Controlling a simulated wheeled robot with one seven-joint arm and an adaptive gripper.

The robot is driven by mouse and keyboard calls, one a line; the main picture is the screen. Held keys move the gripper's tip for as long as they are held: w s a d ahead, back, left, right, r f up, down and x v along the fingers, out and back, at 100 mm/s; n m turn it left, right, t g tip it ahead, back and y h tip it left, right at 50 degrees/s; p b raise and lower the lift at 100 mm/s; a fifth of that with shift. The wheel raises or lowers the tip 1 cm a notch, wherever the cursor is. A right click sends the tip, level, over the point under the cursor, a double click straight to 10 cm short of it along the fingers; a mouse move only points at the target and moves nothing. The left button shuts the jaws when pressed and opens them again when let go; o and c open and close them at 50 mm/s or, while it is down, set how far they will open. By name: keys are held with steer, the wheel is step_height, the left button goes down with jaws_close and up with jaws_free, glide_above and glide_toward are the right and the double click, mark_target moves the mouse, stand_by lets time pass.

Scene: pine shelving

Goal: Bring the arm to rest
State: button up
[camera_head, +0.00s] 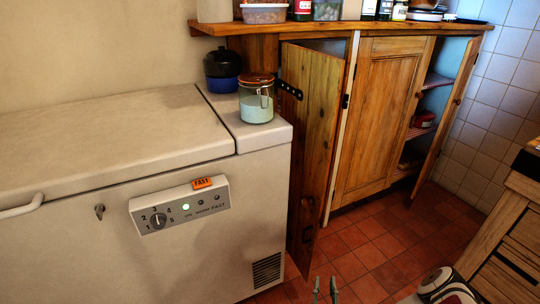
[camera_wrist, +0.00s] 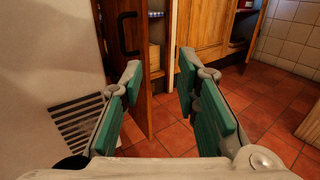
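My gripper (camera_wrist: 160,72) is open and empty in the wrist view, with its green-padded fingers apart and nothing between them. In the head view only the tips of my gripper (camera_head: 325,289) show at the bottom edge, over the red tiled floor. A part of my arm (camera_head: 447,287) shows at the bottom right. The rest of the arm is out of view.
A white chest freezer (camera_head: 90,240) stands at the left, with a glass jar (camera_head: 257,103) and a dark blue pot (camera_head: 222,73) on it. A wooden cupboard door (camera_head: 312,130) hangs open beside it. Red tiled floor (camera_head: 365,250) is clear before the cupboard. A wooden unit (camera_head: 505,240) stands right.

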steer(key=w+a+r+n+t+y, duration=0.1)
steer(key=w+a+r+n+y, duration=0.3)
steer(key=r+y, duration=0.55)
steer(key=w+a+r+n+y, duration=0.1)
steer(key=w+r+n+y, duration=0.35)
steer(key=r, duration=0.85)
steer(key=s+a+r+n+g+y, duration=0.4)
steer(key=s+r+n+g+y, duration=0.1)
steer(key=r+n+g, duration=0.35)
steer(key=s+a+r+n+g+y, duration=0.4)
steer(key=s+r+n+g+y, duration=0.1)
steer(key=r+n+g, duration=0.35)
steer(key=s+r+n+g+h, duration=0.4)
steer(key=s+n+h, duration=0.1)
steer(key=s, duration=0.4)
steer(key=s+r+n+g+h, duration=0.3)
steer(key=s+n+g+h, duration=0.15)
steer(key=s, duration=0.55)
steer(key=s+d+r+n+t+h, duration=0.1)
steer(key=s+d+t+h, duration=0.4)
steer(key=d, duration=0.3)
steer(key=s+d+r+n+t+h, duration=0.1)
steer(key=s+d+n+t+h, duration=0.1)
steer(key=s+d+h, duration=0.45)
step_height(320, 180, up, 20)
steer(key=t+p, duration=0.4)
steer(key=p, duration=1.4)
steer(key=shift+w+d, duration=0.4)
steer(key=shift+f, duration=0.15)
